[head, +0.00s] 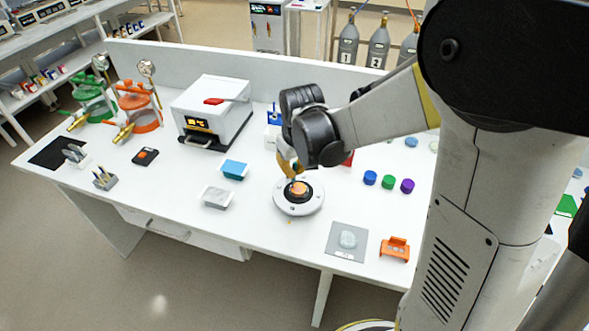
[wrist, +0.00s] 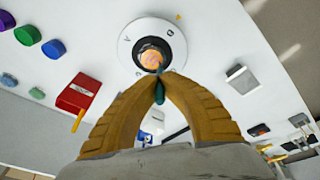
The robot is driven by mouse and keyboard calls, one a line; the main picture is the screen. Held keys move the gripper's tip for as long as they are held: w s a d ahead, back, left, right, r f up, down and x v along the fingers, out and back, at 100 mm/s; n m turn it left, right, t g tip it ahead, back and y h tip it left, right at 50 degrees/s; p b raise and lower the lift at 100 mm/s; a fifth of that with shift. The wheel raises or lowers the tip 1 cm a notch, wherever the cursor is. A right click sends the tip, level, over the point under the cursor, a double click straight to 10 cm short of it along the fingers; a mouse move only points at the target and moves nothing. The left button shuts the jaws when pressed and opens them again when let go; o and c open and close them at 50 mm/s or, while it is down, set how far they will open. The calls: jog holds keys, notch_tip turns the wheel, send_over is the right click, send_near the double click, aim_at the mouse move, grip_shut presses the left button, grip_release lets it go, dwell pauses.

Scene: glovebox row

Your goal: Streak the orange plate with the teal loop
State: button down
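The orange plate (head: 300,188) sits on the dark centre of a round white turntable-like device (head: 283,203) on the bench. It also shows in the wrist view (wrist: 151,59), just beyond my fingertips. My gripper (head: 291,172) is above the plate, pointing down. In the wrist view its yellow fingers (wrist: 160,80) are closed together on the teal loop (wrist: 160,93), whose teal handle shows between them. The loop's thin far end points at the plate. I cannot tell whether it touches the surface. Part of the loop is hidden by the fingers.
Blue, green and purple caps (head: 388,182) stand to the right. A clear dish on a grey square (head: 341,252) and an orange holder (head: 395,248) lie front right. A red block (wrist: 80,93) stands nearby.

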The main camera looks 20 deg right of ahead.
jog(key=shift+s+d+f, duration=0.1)
jog(key=shift+s+d, duration=0.4)
jog(key=shift+d, duration=0.15)
jog(key=shift+s+d, duration=0.45)
jog(key=shift+d, duration=0.2)
dwell(1.9)
jog(key=shift+w+d+b, duration=0.3)
jog(key=shift+b, duration=0.1)
dwell(0.3)
jog(key=shift+w+a+b, duration=0.15)
jog(key=shift+w+a, duration=0.3)
jog(key=shift+a, duration=0.25)
jog(key=shift+w+a+b, duration=0.15)
jog(key=shift+w+a, duration=0.3)
jog(key=shift+a, duration=0.2)
dwell(1.4)
jog(key=shift+w+d, duration=0.2)
jog(key=shift+w, duration=0.15)
dwell(0.4)
jog(key=shift+s+d, duration=0.2)
jog(key=shift+d, duration=0.1)
